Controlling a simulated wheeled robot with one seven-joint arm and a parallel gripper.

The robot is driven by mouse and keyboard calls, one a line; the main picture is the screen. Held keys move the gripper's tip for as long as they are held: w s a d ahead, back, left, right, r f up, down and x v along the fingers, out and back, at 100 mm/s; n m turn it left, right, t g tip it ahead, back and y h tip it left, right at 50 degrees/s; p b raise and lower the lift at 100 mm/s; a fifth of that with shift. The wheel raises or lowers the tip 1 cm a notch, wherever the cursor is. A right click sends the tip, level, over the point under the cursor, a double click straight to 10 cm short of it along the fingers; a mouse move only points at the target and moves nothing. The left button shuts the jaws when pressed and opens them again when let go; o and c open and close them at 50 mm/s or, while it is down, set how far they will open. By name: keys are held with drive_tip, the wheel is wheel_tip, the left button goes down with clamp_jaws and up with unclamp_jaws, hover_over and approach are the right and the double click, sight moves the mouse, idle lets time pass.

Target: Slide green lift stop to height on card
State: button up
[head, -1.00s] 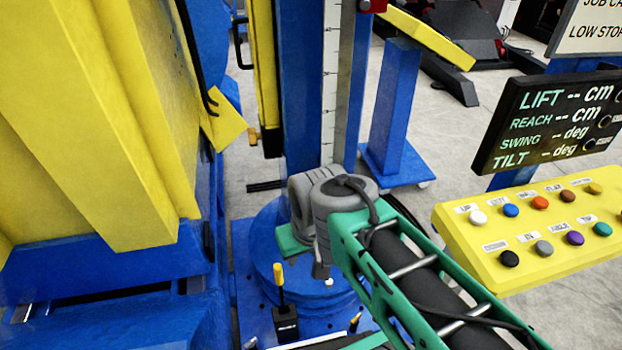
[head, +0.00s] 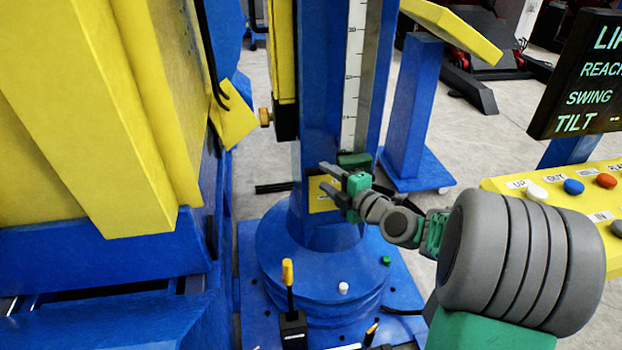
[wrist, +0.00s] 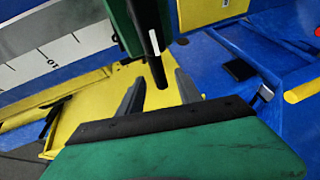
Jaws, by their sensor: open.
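The green lift stop (head: 354,160) is a dark green block at the low end of the white scale on the blue column. In the wrist view the stop (wrist: 120,22) is close at the top, with a black handle pointing down from it. My gripper (head: 323,177) is open just in front of the column, beside and slightly below the stop. In the wrist view the tip of the black handle appears between the two grey fingertips of my gripper (wrist: 162,78). I cannot tell whether they touch. The card is not in view now.
The scale (head: 353,75) runs up the column; a "10" mark shows in the wrist view. A large yellow and blue machine body (head: 95,120) fills the left. The black display (head: 590,80) and yellow button panel (head: 560,190) stand at the right. A yellow-topped lever (head: 287,275) rises below.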

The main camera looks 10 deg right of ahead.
drive_tip(key=p+x, duration=0.1)
drive_tip(key=x, duration=0.6)
drive_tip(key=shift+w+a, duration=0.2)
drive_tip(key=shift+w, duration=0.05)
clamp_jaws()
idle(1.1)
